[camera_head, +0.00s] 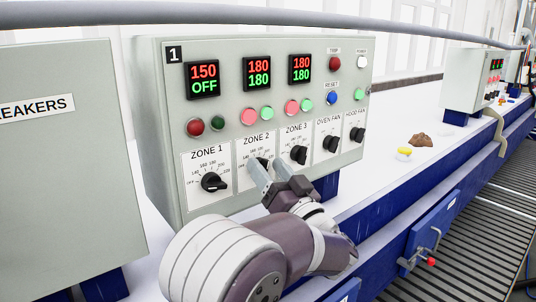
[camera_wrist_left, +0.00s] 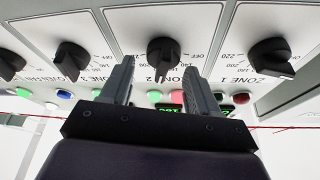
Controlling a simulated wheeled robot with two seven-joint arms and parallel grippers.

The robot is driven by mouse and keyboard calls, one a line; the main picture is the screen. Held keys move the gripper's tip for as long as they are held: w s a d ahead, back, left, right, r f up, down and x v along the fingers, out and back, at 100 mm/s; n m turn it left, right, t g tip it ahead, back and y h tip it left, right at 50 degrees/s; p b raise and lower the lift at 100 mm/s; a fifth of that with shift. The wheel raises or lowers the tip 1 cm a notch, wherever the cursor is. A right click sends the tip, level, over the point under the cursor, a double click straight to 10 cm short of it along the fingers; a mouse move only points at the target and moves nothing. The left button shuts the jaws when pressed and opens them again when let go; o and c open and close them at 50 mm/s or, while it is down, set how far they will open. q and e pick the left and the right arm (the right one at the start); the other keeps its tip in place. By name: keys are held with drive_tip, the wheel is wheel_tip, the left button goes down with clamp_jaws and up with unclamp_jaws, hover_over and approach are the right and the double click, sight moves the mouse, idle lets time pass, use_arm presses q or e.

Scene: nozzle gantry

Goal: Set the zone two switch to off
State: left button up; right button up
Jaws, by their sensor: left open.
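The zone 2 switch (camera_head: 262,163) is a black rotary knob on the grey control panel, partly hidden by my left gripper in the head view. In the left wrist view, which is upside down, the zone 2 switch (camera_wrist_left: 163,54) shows clearly. Its grip points toward the numbers, away from the OFF mark. The zone 2 display (camera_head: 257,73) reads 180 over 180. My left gripper (camera_head: 268,176) is in front of the knob. In the wrist view its open fingers (camera_wrist_left: 160,78) lie on either side below the knob, with nothing between them. Contact cannot be told.
The zone 1 knob (camera_head: 212,182) and zone 3 knob (camera_head: 299,155) flank it closely. The oven fan knob (camera_head: 330,145) and hood fan knob (camera_head: 357,134) are further right. A grey breaker box (camera_head: 60,170) stands left. A pipe (camera_head: 200,14) crosses above the panel.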

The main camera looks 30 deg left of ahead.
use_arm(q)
drive_tip(key=shift+s+a+r, duration=0.1)
drive_tip(key=shift+r, duration=0.2)
drive_tip(key=shift+w+a+f, duration=0.15)
drive_tip(key=shift+w, duration=0.1)
drive_tip(key=shift+c, duration=0.3)
drive_tip(key=c, duration=0.9)
drive_tip(key=shift+c, duration=0.2)
